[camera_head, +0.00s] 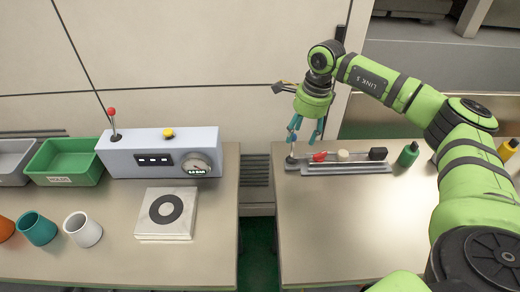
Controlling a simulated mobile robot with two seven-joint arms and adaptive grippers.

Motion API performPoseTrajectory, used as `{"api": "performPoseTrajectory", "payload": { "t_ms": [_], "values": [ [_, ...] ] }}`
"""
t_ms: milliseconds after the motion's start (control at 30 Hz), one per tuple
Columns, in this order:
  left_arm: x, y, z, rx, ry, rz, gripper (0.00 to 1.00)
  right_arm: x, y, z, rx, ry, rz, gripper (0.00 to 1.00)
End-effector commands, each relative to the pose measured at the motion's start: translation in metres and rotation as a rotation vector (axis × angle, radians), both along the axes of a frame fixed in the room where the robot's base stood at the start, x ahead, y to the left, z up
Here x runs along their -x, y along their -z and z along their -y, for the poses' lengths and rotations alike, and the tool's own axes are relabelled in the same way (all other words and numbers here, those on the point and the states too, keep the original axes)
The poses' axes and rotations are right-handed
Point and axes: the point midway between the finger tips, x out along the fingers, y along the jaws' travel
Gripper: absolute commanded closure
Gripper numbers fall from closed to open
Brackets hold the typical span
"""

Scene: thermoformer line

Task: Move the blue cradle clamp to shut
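My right gripper (303,138) points down over the left end of a grey rail fixture (347,169) on the right-hand table. Its two blue-teal fingers are apart with a gap between them, and nothing shows between them. A small upright metal post (291,158) stands at the fixture's left end, just below the left finger; I cannot tell whether they touch. A red handle-like part (320,156), a pale round part (342,155) and a black block (378,153) sit along the fixture. I cannot make out a clearly blue clamp or its position. My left gripper is out of view.
A green bottle (408,155) and a yellow-topped one (507,149) stand right of the fixture. The left table holds a grey control box (135,160), a green bin (68,161), a plate (150,232) and cups (83,230). A gap separates the tables. The right table's front is clear.

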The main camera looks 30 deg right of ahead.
Motion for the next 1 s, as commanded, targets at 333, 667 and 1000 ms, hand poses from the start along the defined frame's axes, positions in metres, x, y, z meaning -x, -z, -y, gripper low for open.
{"api": "performPoseTrajectory", "payload": {
  "t_ms": [333,667,1000],
  "values": [
    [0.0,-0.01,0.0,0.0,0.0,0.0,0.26,-0.002,-0.013,-0.007,-0.002,-0.005,-0.002,0.43],
    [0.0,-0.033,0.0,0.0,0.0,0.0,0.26,-0.009,-0.041,-0.023,-0.002,-0.006,-0.004,0.43],
    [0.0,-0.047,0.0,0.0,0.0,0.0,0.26,-0.015,-0.061,-0.035,-0.001,-0.004,-0.002,0.43]
  ]
}}
